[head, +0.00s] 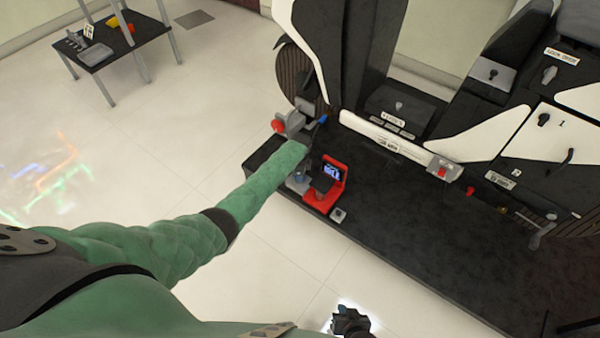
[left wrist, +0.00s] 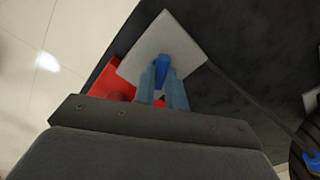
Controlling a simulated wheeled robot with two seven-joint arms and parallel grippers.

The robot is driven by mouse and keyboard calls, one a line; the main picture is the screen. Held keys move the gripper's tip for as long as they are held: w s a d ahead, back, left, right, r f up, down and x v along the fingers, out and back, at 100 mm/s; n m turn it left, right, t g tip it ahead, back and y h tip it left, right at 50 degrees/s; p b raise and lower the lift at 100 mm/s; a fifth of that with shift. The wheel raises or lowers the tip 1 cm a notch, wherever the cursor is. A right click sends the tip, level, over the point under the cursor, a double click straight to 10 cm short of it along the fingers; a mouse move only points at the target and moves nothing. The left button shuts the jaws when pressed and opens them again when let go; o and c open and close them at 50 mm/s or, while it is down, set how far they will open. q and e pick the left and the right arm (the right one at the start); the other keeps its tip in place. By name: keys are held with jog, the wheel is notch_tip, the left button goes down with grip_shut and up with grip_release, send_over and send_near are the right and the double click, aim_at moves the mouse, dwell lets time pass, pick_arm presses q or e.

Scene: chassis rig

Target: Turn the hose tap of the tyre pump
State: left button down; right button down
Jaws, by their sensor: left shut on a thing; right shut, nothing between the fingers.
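The tyre pump (head: 336,190) is a red unit with a small lit screen, standing at the front left of the black platform. In the left wrist view, its red body (left wrist: 103,78) shows beside a light grey square plate (left wrist: 165,42). A blue tap handle (left wrist: 162,68) stands on this plate. My left gripper (head: 298,177) is at the left side of the pump, partly hidden by my arm. In the left wrist view its bluish fingers (left wrist: 161,88) are shut on the blue handle. My right gripper (head: 350,320) is shut and empty at the bottom edge, well away from the pump.
The black platform (head: 400,230) carries the black and white chassis rig (head: 460,135) behind the pump. A grey fitting with a red knob (head: 277,126) stands close behind my left forearm. A small dark table (head: 120,45) is far left. Floor lies clear in front.

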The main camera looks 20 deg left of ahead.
pick_arm(q)
jog(key=shift+r+n+p, duration=0.1)
jog(key=shift+n+p, duration=0.6)
jog(key=shift+n, duration=0.4)
jog(key=shift+n+p, duration=0.4)
jog(key=shift+n, duration=0.4)
pick_arm(e)
jog(key=shift+a+r, duration=0.1)
jog(key=shift+r, duration=1.45)
pick_arm(q)
jog(key=c, duration=1.4)
grip_release()
jog(key=shift+c, duration=0.2)
pick_arm(e)
jog(key=shift+w+r, duration=0.1)
